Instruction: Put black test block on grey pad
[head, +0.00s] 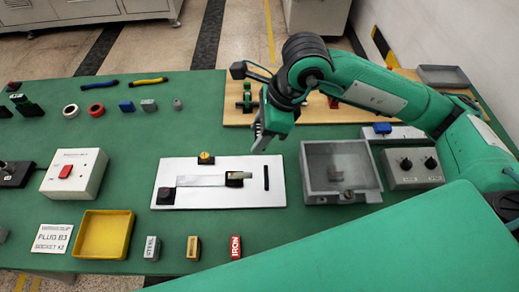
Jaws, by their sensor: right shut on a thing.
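My right gripper (260,143) reaches in from the right and points down above the table, behind the white board (222,202). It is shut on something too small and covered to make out. A small black block (166,196) sits at the left end of the white board, beside a grey strip (200,181). A dark piece with a pale end (236,177) lies at the strip's right end. I cannot tell surely which surface is the grey pad. My left gripper is not in view.
A grey open box (312,190) and a knob box (399,181) stand right of the board. A wooden board (315,114) lies behind. A yellow tray (88,248), a red-switch box (89,182) and labelled blocks (194,246) stand left and in front. Bare green table shows between.

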